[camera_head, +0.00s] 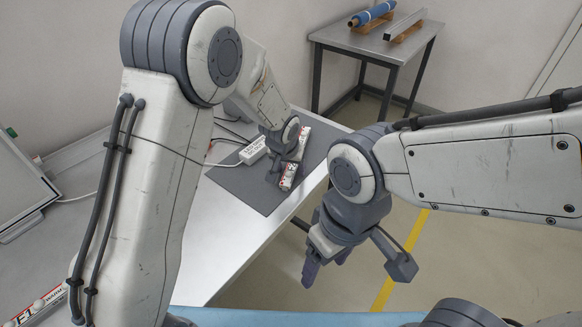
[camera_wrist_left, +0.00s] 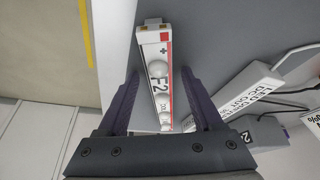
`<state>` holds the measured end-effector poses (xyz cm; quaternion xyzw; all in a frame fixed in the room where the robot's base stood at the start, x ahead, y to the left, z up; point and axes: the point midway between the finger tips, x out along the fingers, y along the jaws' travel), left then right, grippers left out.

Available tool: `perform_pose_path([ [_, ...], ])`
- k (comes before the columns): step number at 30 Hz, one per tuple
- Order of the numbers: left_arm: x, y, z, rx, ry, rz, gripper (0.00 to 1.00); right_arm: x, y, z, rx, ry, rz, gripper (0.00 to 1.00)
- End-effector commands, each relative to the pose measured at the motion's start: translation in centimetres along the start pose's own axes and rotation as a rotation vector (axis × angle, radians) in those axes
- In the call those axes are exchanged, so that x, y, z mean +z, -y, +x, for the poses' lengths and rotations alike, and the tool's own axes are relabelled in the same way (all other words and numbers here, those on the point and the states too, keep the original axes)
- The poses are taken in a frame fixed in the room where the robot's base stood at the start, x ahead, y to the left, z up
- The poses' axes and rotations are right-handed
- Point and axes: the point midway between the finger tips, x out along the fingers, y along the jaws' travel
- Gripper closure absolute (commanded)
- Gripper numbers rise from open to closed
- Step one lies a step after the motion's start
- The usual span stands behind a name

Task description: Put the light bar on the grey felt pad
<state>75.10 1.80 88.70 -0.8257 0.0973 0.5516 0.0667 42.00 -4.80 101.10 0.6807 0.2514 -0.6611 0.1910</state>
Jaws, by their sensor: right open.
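The light bar, white with red and black marks and pale domes, lies along the right part of the grey felt pad (camera_head: 232,183). Its near end (camera_head: 288,178) shows below my left gripper (camera_head: 281,163) in the head view. In the left wrist view the bar (camera_wrist_left: 158,75) stands between the left fingers (camera_wrist_left: 160,85), with a gap on each side, so the gripper is open around it. The pad (camera_wrist_left: 225,30) is beside and under the bar; whether they touch is hard to tell. My right gripper (camera_head: 325,262) is open and empty, beyond the table's right edge.
A white LED driver (camera_head: 253,150) with cables lies on the pad left of the bar. Another marked bar (camera_head: 40,305) is at the table's lower left. A side table (camera_head: 375,45) holds a blue roll and a metal profile. The table front is bare.

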Motion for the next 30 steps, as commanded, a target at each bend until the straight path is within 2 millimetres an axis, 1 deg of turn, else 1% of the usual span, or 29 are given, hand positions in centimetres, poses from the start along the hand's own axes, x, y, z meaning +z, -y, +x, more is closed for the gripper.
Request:
perform_pose_path([
  [8,0.0,0.0,-0.1,0.000,0.000,0.000,0.33,0.0,0.0,-0.1,0.000,0.000,0.000,0.28],
  [11,-0.1,0.0,-0.6,0.000,-0.002,0.000,0.33,0.0,0.0,-0.2,0.000,0.000,0.000,0.28],
  [14,-0.2,0.1,-2.0,0.000,-0.004,-0.001,0.33,0.0,0.0,-0.2,0.000,0.000,0.000,0.28],
  [21,-0.2,0.0,-7.2,0.001,-0.006,-0.001,0.33,0.0,0.0,-0.2,0.000,0.000,0.000,0.28],
  [24,-0.2,0.0,-9.1,0.000,-0.005,0.000,0.33,0.0,0.0,-0.2,0.000,0.000,0.000,0.28],
  [27,-0.1,0.0,-10.6,0.000,-0.003,0.000,0.33,0.0,0.0,-0.2,0.000,0.000,0.000,0.28],
  [30,-0.1,0.0,-11.6,0.000,-0.002,0.000,0.33,0.0,0.0,-0.2,0.000,0.000,0.000,0.28],
])
